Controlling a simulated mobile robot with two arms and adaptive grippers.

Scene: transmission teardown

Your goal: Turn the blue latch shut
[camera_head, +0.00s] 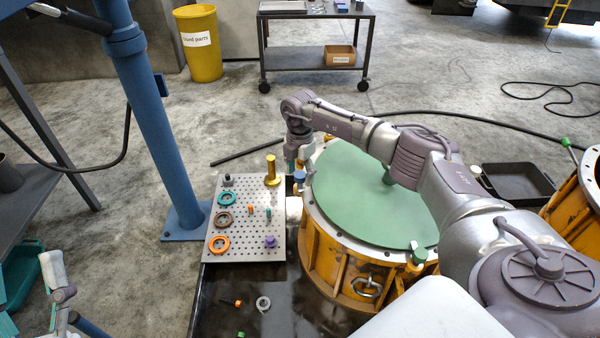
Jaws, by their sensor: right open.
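The blue latch (300,177) sits on the left rim of the orange housing (318,243), beside the green round lid (360,195). My right arm reaches across the lid from the right. My right gripper (297,166) points down just above the blue latch. It is open, and I cannot tell whether its fingers touch the latch. The fingers are small and partly hide the latch's top. A green latch (419,256) stands on the front right rim. A pale part of my left gripper or wrist (58,290) shows at the lower left; its fingers are unclear.
A perforated board (240,182) left of the housing holds rings, pegs and a gold post (271,170). A dark tray (270,318) below holds small loose parts. A blue column (155,120) stands at left. A black bin (516,183) and a second orange housing (580,190) are at right.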

